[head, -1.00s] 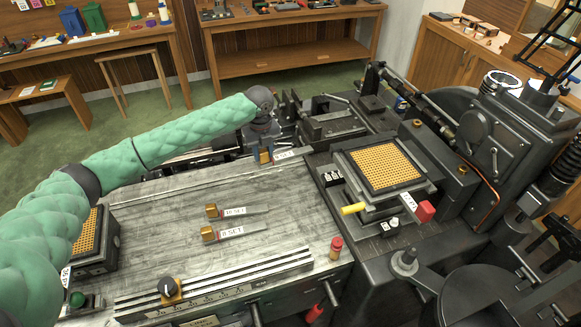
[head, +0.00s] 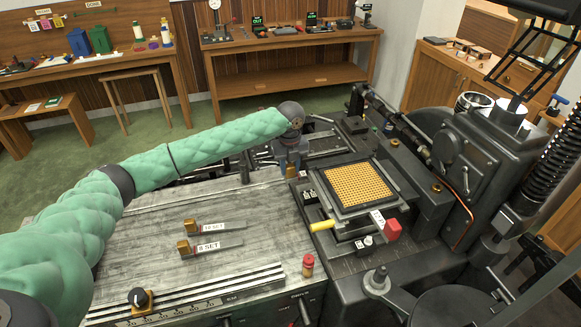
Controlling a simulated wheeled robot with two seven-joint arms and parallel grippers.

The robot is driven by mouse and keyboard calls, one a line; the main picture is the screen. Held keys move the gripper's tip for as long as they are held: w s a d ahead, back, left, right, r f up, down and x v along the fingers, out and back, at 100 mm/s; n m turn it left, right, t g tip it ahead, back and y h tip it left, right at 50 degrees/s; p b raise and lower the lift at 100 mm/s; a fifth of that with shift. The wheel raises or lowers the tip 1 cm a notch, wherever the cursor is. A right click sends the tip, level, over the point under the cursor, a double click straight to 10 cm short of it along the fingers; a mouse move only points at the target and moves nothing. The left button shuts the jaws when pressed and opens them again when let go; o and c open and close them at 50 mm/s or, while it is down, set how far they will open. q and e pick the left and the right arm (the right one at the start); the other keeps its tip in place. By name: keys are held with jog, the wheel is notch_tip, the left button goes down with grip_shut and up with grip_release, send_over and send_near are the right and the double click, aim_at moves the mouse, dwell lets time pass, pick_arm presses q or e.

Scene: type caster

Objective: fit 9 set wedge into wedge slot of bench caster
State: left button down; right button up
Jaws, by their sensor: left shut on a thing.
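My left gripper (head: 291,160) is at the back right of the grey bench top, beside the caster, pointing down. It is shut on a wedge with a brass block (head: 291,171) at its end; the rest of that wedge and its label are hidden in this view. The bench caster (head: 405,190) is the dark machine at right, with a gold gridded plate (head: 358,186) on top. I cannot make out the wedge slot. Two other wedges lie on the bench top: the 10 set wedge (head: 213,227) and the 8 set wedge (head: 210,245). My right gripper is not in view.
The bench top (head: 150,220) is bare left of the wedges. A knobbed scale rail (head: 190,295) runs along the front.

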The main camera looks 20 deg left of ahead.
aim_at(290, 177)
pick_arm(q)
jog(key=shift+r, duration=0.1)
jog(key=shift+d+r+p, duration=0.1)
jog(key=shift+p, duration=0.35)
jog(key=shift+f+b, duration=0.35)
jog(key=shift+f, duration=0.4)
jog(key=shift+f+b, duration=0.35)
jog(key=shift+f, duration=1.55)
